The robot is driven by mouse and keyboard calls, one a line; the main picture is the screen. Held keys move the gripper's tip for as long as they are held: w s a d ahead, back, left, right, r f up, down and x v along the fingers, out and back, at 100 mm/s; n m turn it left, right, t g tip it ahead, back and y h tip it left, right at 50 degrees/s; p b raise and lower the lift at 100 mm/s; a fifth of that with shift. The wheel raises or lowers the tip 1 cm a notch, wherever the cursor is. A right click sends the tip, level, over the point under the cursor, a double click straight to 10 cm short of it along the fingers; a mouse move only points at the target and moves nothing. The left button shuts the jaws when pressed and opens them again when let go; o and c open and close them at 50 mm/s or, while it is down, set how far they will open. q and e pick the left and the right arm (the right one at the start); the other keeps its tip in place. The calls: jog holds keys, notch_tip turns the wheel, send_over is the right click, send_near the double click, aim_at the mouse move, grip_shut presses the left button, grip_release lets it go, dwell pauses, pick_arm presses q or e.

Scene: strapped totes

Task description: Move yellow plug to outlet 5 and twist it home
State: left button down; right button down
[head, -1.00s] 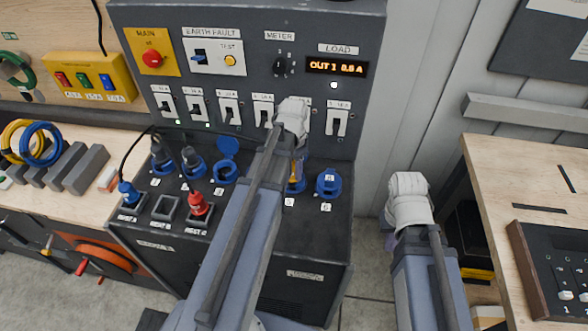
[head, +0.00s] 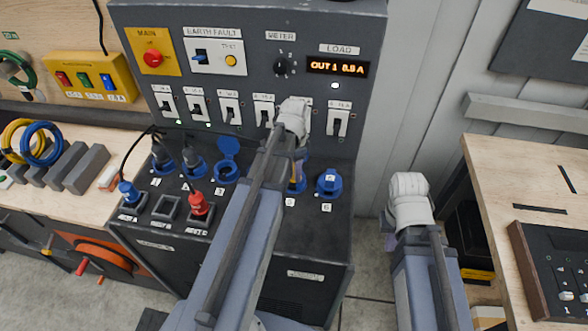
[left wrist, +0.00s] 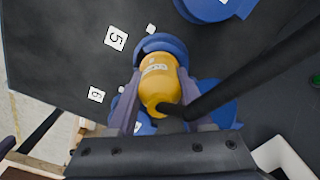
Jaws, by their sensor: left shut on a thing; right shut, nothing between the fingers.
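The yellow plug (left wrist: 158,85) is between the fingers of my left gripper (left wrist: 159,78) in the left wrist view. Its front end meets the blue ring of outlet 5 (left wrist: 160,43), beside the label 5. I cannot tell how deep it sits or how far it is turned. In the head view my left arm hides most of the plug, and outlet 5 (head: 299,187) shows only in part. My right gripper (head: 388,242) is shut and empty, mostly hidden below its wrist, right of the panel.
Outlet 6 (head: 329,183) is just right of outlet 5. Dark plugs (head: 162,157) stand in outlets at the left; a red plug (head: 199,203) and a blue plug (head: 128,192) stand in front. A dark cable (left wrist: 255,70) crosses the wrist view. A wooden bench (head: 520,175) is at the right.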

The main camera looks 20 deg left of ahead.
pick_arm(q)
jog(key=shift+m, duration=0.4)
jog(key=shift+m, duration=0.3)
jog(key=shift+c, duration=1.1)
grip_release()
jog(key=shift+r, duration=0.1)
notch_tip(320, 180, up, 8)
jog(key=p, duration=0.8)
jog(key=shift+f, duration=0.25)
